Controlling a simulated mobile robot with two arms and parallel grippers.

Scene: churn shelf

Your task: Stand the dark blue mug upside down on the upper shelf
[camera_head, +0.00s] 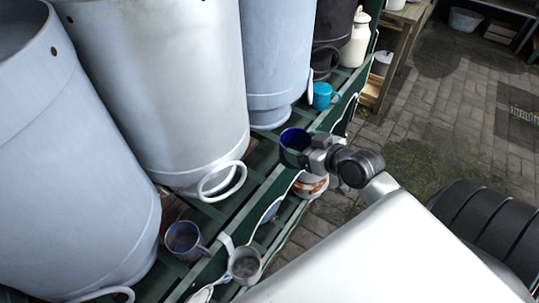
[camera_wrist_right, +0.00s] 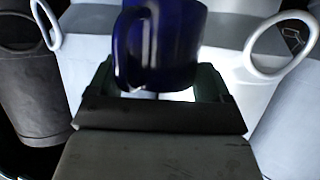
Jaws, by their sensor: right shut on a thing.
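The dark blue mug (camera_head: 293,138) is in my right gripper (camera_head: 308,156), over the front part of the green slatted shelf (camera_head: 264,160). I cannot tell whether the mug touches the shelf. My left gripper is not in view.
Large grey churns (camera_head: 175,90) fill the back of the shelf. A turquoise mug (camera_head: 323,96) stands farther along, and a grey-blue mug (camera_head: 183,238) stands nearer. A metal cup (camera_head: 243,264) and an orange-and-white vessel (camera_head: 311,185) are near the front edge. Some slats beside the held mug are bare.

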